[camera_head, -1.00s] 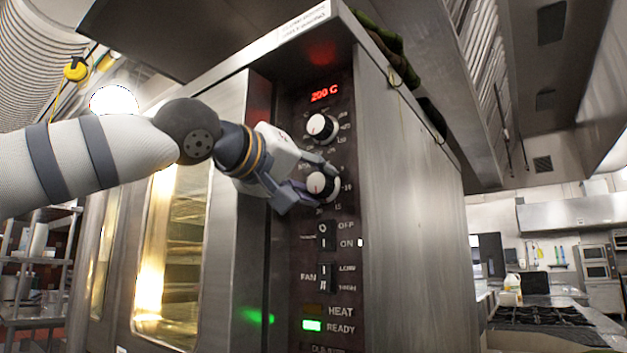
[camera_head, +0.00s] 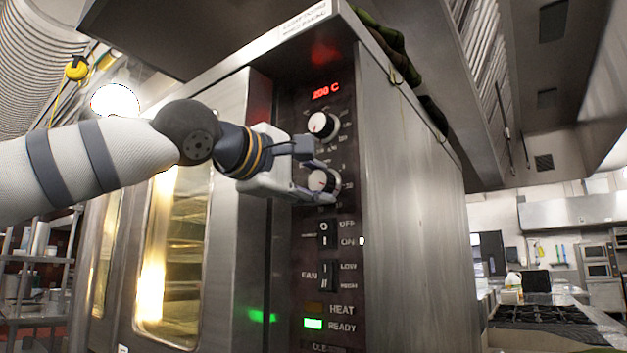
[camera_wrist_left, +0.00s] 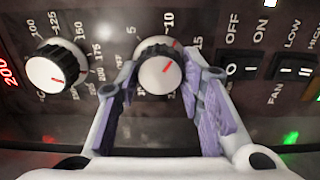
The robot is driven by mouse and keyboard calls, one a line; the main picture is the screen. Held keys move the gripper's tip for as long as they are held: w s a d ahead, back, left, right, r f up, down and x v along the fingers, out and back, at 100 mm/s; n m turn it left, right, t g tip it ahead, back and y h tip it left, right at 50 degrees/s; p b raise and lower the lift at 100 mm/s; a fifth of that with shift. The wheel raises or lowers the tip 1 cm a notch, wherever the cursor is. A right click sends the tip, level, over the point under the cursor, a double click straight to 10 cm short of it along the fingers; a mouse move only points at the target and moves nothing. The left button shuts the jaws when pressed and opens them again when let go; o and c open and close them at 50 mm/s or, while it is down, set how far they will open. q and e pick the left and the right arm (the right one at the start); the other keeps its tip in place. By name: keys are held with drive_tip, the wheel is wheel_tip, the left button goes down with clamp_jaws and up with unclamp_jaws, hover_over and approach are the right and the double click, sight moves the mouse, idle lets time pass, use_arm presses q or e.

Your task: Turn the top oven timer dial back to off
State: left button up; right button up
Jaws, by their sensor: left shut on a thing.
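The timer dial (camera_head: 322,182) is the lower of two round white-faced knobs on the oven's dark control panel. In the left wrist view the timer dial (camera_wrist_left: 158,76) has a black ribbed rim, numbers 5, 10 and 15 around it, and a red mark pointing up and to the right. My left gripper (camera_head: 324,181) is shut on the timer dial, with one finger above and one below it. In the left wrist view its purple-padded fingers (camera_wrist_left: 160,88) flank the dial and hide part of its scale. My right gripper is not in view.
The temperature dial (camera_head: 322,125) sits just above, under a red display (camera_head: 326,91). Below are the off/on switch (camera_head: 324,235) and fan switch (camera_head: 326,275). A green ready light (camera_head: 313,324) is lit. The glass oven door (camera_head: 172,258) stands left of the panel.

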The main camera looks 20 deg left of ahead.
use_arm(q)
drive_tip(key=n, duration=0.6)
drive_tip(key=shift+f+n, duration=0.15)
drive_tip(key=shift+n, duration=0.15)
drive_tip(key=n, duration=0.6)
drive_tip(key=shift+d, duration=0.1)
drive_tip(key=n, duration=0.6)
drive_tip(key=shift+s+n, duration=0.1)
drive_tip(key=shift+n, duration=0.2)
drive_tip(key=n, duration=0.5)
drive_tip(key=shift+d, duration=0.15)
drive_tip(key=shift+n, duration=0.3)
drive_tip(key=o, duration=1.2)
drive_tip(key=shift+c, duration=0.2)
